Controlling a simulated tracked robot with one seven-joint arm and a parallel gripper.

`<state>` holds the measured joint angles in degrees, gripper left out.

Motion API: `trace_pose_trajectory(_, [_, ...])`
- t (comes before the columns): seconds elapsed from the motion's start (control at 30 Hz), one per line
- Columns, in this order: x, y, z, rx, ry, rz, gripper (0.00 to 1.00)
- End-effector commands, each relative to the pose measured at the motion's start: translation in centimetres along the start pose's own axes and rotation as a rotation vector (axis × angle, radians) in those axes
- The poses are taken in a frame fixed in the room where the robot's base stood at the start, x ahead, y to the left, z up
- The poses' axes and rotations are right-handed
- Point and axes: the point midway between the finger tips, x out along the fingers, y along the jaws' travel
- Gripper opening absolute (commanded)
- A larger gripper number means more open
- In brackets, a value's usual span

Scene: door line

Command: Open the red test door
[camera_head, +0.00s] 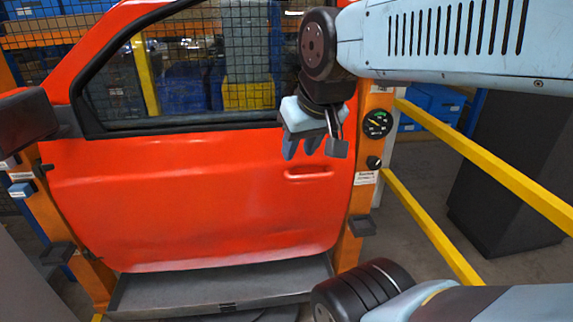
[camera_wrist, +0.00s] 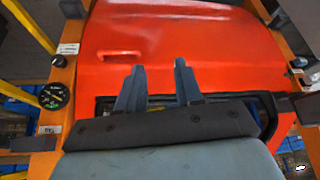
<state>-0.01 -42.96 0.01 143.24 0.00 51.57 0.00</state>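The red test door (camera_head: 200,195) hangs in an orange frame and looks closed. Its recessed handle (camera_head: 310,172) is on the right side of the door, below the window. In the wrist view the red door (camera_wrist: 240,50) fills the upper middle, with the handle (camera_wrist: 122,55) beyond the fingers. My gripper (camera_head: 318,148) is in front of the door, just above the handle and apart from it. In the wrist view my gripper (camera_wrist: 158,82) shows two grey fingers spread apart with nothing between them.
The orange post (camera_head: 360,190) right of the door carries a round gauge (camera_head: 376,123) and a black knob (camera_head: 374,162). Yellow rails (camera_head: 480,165) run along the right, before a dark cabinet (camera_head: 515,160). A black mirror (camera_head: 28,123) sticks out at left. A grey tray (camera_head: 220,285) lies below the door.

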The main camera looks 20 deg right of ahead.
Motion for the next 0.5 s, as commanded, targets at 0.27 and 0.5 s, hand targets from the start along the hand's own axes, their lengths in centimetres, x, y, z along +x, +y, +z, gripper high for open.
trace_pose_trajectory(0.27, [-0.01, 0.01, 0.01, 0.000, 0.000, 0.000, 0.36])
trace_pose_trajectory(0.5, [0.30, 0.27, -0.67, 0.047, -0.009, -0.001, 0.36])
